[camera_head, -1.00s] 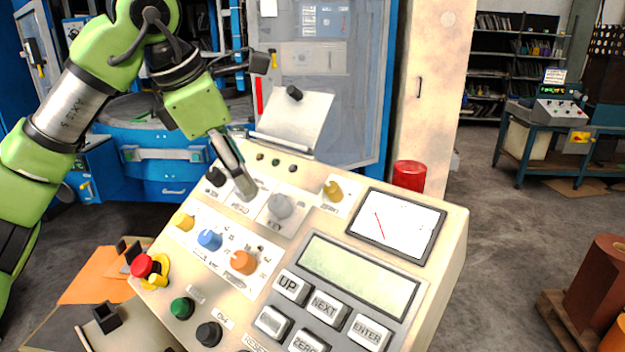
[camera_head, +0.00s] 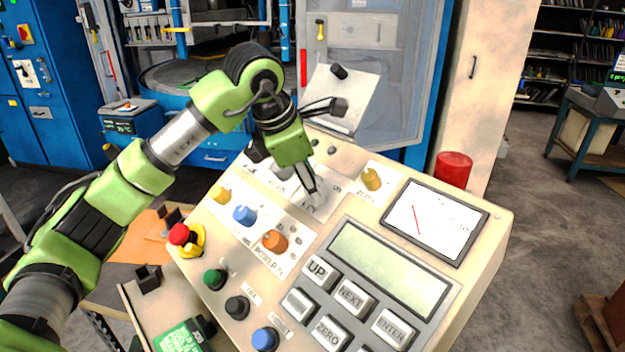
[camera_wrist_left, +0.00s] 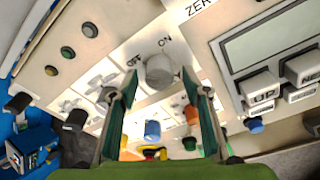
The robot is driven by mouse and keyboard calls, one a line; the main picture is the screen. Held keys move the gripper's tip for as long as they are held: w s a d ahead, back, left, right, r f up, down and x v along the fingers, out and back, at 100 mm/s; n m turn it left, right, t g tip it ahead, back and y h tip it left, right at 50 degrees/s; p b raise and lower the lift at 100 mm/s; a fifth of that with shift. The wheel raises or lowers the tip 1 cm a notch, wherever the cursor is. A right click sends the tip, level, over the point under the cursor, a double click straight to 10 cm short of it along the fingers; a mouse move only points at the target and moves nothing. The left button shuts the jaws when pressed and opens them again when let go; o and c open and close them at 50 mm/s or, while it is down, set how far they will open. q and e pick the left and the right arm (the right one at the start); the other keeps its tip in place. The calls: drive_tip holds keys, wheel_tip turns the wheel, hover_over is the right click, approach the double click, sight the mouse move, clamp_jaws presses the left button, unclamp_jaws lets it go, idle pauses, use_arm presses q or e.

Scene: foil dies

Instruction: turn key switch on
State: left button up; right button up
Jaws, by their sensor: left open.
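The key switch is a round grey knob (camera_wrist_left: 160,70) on a pale plate, with OFF lettered on one side and ON on the other in the left wrist view. My left gripper (camera_wrist_left: 158,82) is open, its two green-padded fingers on either side of the knob in that picture. Contact with the knob cannot be made out. In the head view my left gripper (camera_head: 309,188) points down at the key plate (camera_head: 318,207) and largely hides the knob. My right gripper is not in view.
The sloping cream panel also carries a yellow knob (camera_head: 371,179), a blue knob (camera_head: 244,215), an orange knob (camera_head: 274,242), a red emergency button (camera_head: 180,234), a meter (camera_head: 435,220) and grey push keys (camera_head: 350,297). A red cylinder (camera_head: 453,169) stands behind the meter.

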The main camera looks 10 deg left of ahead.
use_arm(q)
drive_tip(key=shift+w+d+f, duration=0.1)
drive_tip(key=shift+w+f, duration=0.15)
drive_tip(key=shift+f, duration=0.35)
drive_tip(key=shift+w+f, duration=0.1)
drive_tip(key=shift+f, duration=0.05)
drive_tip(key=c, duration=1.1)
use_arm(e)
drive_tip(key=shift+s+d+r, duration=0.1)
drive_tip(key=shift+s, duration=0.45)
